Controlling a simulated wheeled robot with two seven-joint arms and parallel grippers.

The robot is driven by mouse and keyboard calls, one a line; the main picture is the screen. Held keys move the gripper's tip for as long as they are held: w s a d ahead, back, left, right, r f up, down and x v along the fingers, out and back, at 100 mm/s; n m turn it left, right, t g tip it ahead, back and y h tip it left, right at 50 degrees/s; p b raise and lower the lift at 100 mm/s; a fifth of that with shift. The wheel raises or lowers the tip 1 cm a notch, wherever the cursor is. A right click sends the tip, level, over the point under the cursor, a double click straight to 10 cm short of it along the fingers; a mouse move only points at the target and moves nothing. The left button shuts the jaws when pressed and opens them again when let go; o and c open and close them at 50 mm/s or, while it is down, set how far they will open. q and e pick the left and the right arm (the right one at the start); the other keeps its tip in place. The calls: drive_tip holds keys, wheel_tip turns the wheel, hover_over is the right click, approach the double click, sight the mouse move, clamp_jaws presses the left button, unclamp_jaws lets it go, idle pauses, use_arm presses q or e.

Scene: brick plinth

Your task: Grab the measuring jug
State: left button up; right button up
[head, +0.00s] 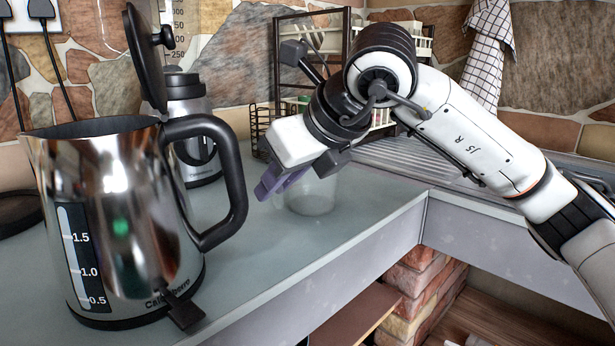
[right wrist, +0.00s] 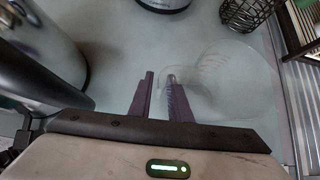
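The measuring jug (head: 312,196) is clear and stands upright on the worktop, partly behind my right gripper in the head view. In the right wrist view the jug (right wrist: 222,85) shows faint red markings, with its handle side toward my fingers. My right gripper (head: 268,186) reaches down beside it from the right. Its two purple fingers (right wrist: 160,76) stand apart with a gap between them. The right-hand finger overlaps the jug's handle area; I cannot tell whether it touches. My left gripper is not in view.
A large steel kettle (head: 105,215) with its lid up stands close on the left. A blender (head: 190,105) stands behind it. A wire basket (right wrist: 245,12) and a dish rack (head: 312,45) are at the back. The worktop's front edge drops off at right.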

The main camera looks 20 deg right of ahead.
clamp_jaws()
drive_tip(key=shift+r, duration=0.1)
